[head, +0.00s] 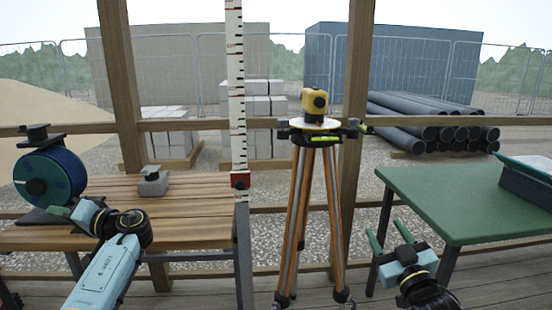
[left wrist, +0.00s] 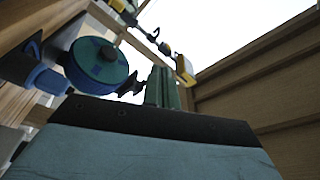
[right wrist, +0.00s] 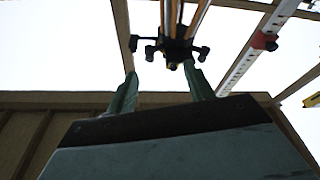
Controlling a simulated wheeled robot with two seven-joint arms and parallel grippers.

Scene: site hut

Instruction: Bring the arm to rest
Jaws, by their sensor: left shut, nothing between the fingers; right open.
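My left gripper (head: 62,212) is at the front left edge of the wooden bench, in front of the blue reel, with its forearm coming up from the lower left. In the left wrist view its green fingers (left wrist: 161,88) are together with nothing between them. My right gripper (head: 388,238) is at the left front of the green table, beside its edge. Its two green fingers stand apart and point up and away, with nothing between them. In the right wrist view the open fingers (right wrist: 162,88) show apart, with the tripod beyond them.
A blue reel (head: 48,180) and a small grey block (head: 153,183) are on the wooden bench (head: 200,215). A tripod (head: 308,210) with a yellow instrument (head: 314,101) stands mid-view beside a graduated staff (head: 237,90). A dark case (head: 527,180) lies on the green table (head: 440,205).

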